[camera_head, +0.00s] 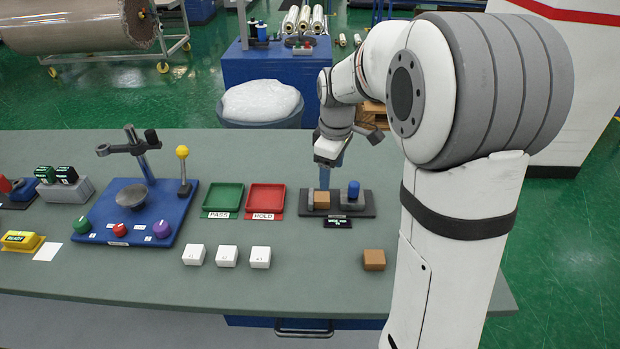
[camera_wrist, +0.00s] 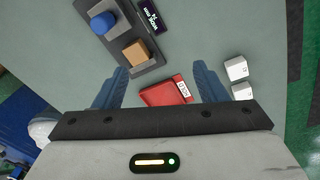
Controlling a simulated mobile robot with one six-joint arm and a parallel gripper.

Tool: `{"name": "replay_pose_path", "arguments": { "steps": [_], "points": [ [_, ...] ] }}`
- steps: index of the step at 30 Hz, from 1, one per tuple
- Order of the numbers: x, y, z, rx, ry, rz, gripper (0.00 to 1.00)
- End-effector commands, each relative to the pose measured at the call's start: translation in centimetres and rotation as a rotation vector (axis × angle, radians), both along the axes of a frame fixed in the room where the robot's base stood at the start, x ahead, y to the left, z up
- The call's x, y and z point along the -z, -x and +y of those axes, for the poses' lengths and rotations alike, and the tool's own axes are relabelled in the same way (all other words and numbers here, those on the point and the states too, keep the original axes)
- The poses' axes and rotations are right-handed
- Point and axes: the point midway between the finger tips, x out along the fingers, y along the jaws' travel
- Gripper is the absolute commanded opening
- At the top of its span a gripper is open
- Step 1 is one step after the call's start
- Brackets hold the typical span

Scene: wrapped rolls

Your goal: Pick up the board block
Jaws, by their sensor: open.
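A brown block (camera_head: 321,199) sits on the left part of a dark grey board (camera_head: 362,209), with a blue cylinder (camera_head: 353,191) standing to its right. In the wrist view the brown block (camera_wrist: 137,51) and the blue cylinder (camera_wrist: 103,22) show on the board towards the top left. A second brown block (camera_head: 374,260) lies on the bare table nearer the front. My gripper (camera_head: 325,178) hangs above and behind the board. In the wrist view my gripper (camera_wrist: 160,68) has its blue fingers wide apart with nothing between them, and the block is beyond the left fingertip.
A red HOLD tray (camera_head: 265,198) and a green PASS tray (camera_head: 223,197) lie left of the board. Several white blocks (camera_head: 227,256) stand in front of them. A blue fixture (camera_head: 130,215) with knobs and a post is farther left. The table between the white blocks and second brown block is clear.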

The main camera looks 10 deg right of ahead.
Motion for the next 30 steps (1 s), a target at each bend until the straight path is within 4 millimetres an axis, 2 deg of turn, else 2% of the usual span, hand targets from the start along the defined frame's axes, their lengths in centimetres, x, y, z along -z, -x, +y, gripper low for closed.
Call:
{"name": "replay_pose_path", "arguments": {
  "steps": [1,3,6,10,15,23,30],
  "points": [
    [2.0,-1.8,0.0,-0.066,0.005,0.020,0.65],
    [3.8,-3.8,0.0,-0.159,0.011,0.040,0.65],
    [6.1,-6.1,-0.1,-0.268,0.015,0.061,0.65],
    [8.2,-8.0,-0.1,-0.366,0.017,0.079,0.65],
    [9.7,-8.8,-0.1,-0.417,0.016,0.089,0.65],
    [12.5,-8.7,-0.2,-0.420,0.016,0.090,0.65],
    [16.0,-8.6,-0.3,-0.420,0.016,0.090,0.65]
  ]
}}
